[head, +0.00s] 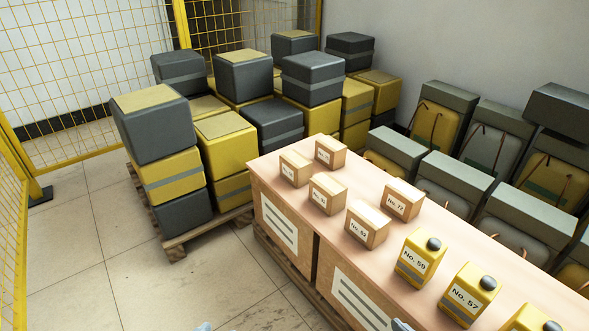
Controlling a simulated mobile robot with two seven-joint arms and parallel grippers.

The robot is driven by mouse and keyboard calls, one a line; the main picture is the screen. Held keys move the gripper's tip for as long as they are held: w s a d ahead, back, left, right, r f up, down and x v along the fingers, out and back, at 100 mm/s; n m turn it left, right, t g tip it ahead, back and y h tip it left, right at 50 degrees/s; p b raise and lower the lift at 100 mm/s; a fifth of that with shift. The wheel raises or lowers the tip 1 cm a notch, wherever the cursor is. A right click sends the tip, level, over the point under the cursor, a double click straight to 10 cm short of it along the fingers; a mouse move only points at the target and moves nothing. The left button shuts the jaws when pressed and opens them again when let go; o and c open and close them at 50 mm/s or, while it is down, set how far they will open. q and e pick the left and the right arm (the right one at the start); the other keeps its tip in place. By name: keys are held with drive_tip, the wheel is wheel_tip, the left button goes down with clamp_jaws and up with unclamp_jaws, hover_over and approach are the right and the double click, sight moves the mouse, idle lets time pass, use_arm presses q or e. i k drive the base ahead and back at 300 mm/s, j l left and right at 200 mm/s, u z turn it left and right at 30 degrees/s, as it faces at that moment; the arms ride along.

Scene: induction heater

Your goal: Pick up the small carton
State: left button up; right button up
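Several small brown cartons stand upright on the light wooden top of a long counter. One carton (330,152) is at the far end, with another (295,168) to its left. A third carton (327,193) is nearer. A carton with a number label (367,223) is nearest, and one marked No. 72 (403,199) is to its right. Nothing touches them. Only small pale-blue tips show at the bottom edge, seemingly of my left gripper (204,327) and my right gripper (400,325). Both are far from the cartons, and their fingers are cut off.
Yellow canisters with dark caps, No. 59 (418,260) and No. 57 (467,295), stand on the counter (480,238) nearer me. Stacked grey and yellow boxes (160,125) fill a pallet behind. Grey-lidded crates (450,180) line the right. The tiled floor at left is clear.

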sight(296, 168)
drive_tip(key=i+j, duration=0.35)
drive_tip(key=j, duration=0.15)
drive_tip(key=i+j, duration=0.35)
drive_tip(key=i+j+z, duration=0.1)
drive_tip(key=i+j, duration=0.25)
drive_tip(key=j, duration=0.25)
drive_tip(key=i+j, duration=0.3)
drive_tip(key=j, duration=0.2)
